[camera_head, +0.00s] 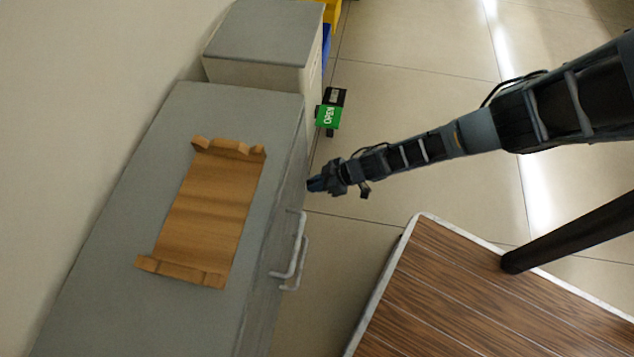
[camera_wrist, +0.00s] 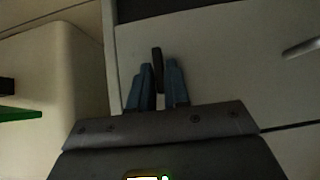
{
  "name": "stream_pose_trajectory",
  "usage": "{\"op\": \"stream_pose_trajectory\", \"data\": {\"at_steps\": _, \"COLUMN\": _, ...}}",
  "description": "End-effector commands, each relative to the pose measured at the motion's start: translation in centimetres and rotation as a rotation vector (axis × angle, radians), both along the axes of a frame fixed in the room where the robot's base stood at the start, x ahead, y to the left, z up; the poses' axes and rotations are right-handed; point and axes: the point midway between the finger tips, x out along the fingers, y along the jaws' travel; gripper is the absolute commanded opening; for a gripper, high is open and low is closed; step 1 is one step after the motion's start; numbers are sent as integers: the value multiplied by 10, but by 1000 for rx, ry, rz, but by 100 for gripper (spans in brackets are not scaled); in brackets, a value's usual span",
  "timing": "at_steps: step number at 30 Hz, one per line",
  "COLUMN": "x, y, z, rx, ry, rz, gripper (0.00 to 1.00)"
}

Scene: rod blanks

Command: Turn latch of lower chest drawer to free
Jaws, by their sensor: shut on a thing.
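The grey chest (camera_head: 130,215) stands along the wall, its drawer front facing right. My gripper (camera_head: 313,185) is at the far part of that front. In the wrist view, my gripper's blue fingers (camera_wrist: 158,76) are shut on a small dark latch (camera_wrist: 157,57) that points lengthwise up the picture. The latch's tip shows between and beyond the fingertips; its base is hidden. The latch is on or right before a pale drawer front (camera_wrist: 222,65). In the head view my gripper hides the latch.
A drawer handle (camera_wrist: 301,47) is at the right of the wrist view. Two bar handles (camera_head: 301,255) show on the chest. A wooden rack (camera_head: 208,215) lies on top. A wood-topped table (camera_head: 470,300) is at lower right.

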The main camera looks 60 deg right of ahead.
Motion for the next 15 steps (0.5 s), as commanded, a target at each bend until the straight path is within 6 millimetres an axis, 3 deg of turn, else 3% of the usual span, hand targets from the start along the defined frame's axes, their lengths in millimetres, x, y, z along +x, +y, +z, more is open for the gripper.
{"op": "stream_pose_trajectory", "data": {"at_steps": 7, "x": 2, "y": 1, "z": 1, "rx": 3, "ry": -4, "rz": 0, "gripper": 37}}
{"op": "stream_pose_trajectory", "data": {"at_steps": 15, "x": 2, "y": 0, "z": 1, "rx": 2, "ry": -5, "rz": -1, "gripper": 37}}
